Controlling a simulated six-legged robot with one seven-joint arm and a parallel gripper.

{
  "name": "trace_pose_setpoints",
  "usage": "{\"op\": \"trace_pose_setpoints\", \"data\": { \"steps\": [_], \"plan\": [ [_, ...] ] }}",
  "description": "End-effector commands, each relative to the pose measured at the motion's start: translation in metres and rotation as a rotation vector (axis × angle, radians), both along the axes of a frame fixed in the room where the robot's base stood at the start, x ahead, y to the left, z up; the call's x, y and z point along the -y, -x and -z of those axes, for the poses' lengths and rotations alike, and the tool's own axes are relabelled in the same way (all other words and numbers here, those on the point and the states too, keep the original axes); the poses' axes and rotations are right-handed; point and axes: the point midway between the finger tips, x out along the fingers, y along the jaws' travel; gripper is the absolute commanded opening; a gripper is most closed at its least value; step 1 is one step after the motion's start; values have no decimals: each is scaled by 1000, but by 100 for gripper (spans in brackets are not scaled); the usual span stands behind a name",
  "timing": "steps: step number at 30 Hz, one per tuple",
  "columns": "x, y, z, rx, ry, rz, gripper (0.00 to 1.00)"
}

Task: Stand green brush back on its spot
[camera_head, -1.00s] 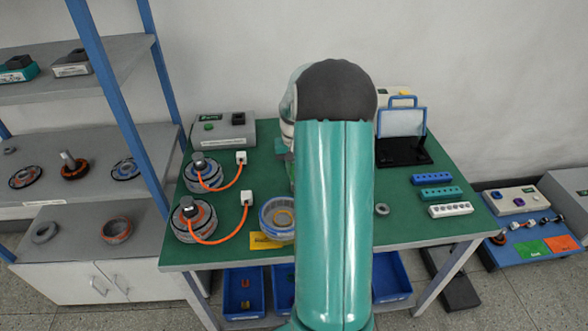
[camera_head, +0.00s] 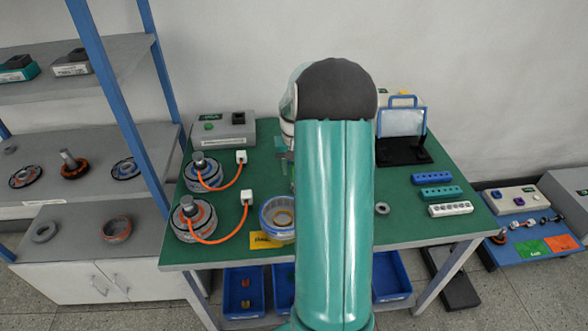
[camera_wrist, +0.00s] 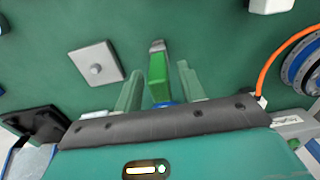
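The green brush (camera_wrist: 159,75) shows in the wrist view between the two fingers of my gripper (camera_wrist: 160,68). It has a green body, a grey end pointing away and a blue part near the palm. My gripper is open, with a gap between the brush and the fingers, wider at the right. A grey square plate with a small round peg (camera_wrist: 97,64) lies left of the fingers; I cannot tell if it is the brush's spot. In the head view my arm hides the brush and most of my gripper.
The green table (camera_head: 340,245) holds two motors with orange cables (camera_head: 190,218), a round blue-rimmed part (camera_head: 278,218), a grey control box (camera_head: 222,132) and a black stand with a clear panel (camera_head: 402,150). Several slotted blocks (camera_head: 437,193) lie at the right. A shelf stands left.

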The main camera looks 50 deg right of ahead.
Motion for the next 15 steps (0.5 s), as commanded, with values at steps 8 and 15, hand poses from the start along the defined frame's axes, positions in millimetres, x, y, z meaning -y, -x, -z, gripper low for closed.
{"op": "trace_pose_setpoints", "data": {
  "steps": [8, 15],
  "plan": [
    [0, -1, -59, 4, 5, -2, 40],
    [0, 0, -100, 2, 1, -1, 40]
  ]
}}
